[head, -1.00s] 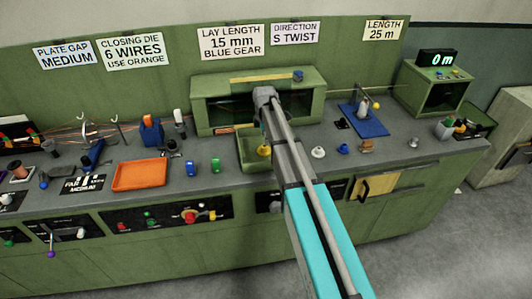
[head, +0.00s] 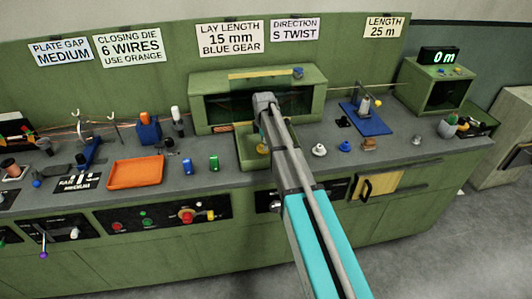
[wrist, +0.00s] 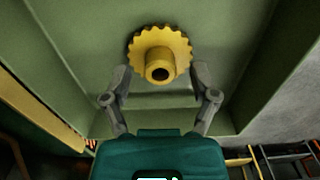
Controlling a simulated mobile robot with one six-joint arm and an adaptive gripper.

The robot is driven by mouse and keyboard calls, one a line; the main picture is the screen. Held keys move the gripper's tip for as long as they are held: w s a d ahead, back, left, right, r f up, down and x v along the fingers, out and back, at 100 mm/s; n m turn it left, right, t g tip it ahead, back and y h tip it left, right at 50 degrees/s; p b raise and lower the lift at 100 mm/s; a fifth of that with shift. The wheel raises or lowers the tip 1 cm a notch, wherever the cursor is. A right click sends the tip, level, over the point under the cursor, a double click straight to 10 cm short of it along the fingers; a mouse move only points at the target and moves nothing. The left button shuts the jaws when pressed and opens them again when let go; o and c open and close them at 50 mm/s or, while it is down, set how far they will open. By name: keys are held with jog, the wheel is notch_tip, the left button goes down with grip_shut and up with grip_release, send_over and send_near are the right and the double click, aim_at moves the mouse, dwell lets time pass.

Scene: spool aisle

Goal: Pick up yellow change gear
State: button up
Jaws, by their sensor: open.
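The yellow change gear (wrist: 158,53) is a toothed disc with a raised round hub and a dark centre bore. It lies in a green recessed tray (head: 246,160) at the front of the green hooded housing (head: 310,76). In the head view the gear (head: 263,147) shows only as a small yellow patch beside my arm. My gripper (wrist: 161,74) is open in the wrist view, one finger on each side of the hub at the gear's near edge. I cannot tell whether the fingers touch the gear. In the head view my arm hides the fingers.
White (head: 319,149), blue (head: 345,146) and copper-coloured (head: 368,144) small parts stand to the right.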

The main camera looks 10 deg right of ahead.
jog(key=shift+f+b, duration=0.3)
jog(key=shift+f, duration=0.25)
jog(key=shift+c, duration=0.3)
grip_shut()
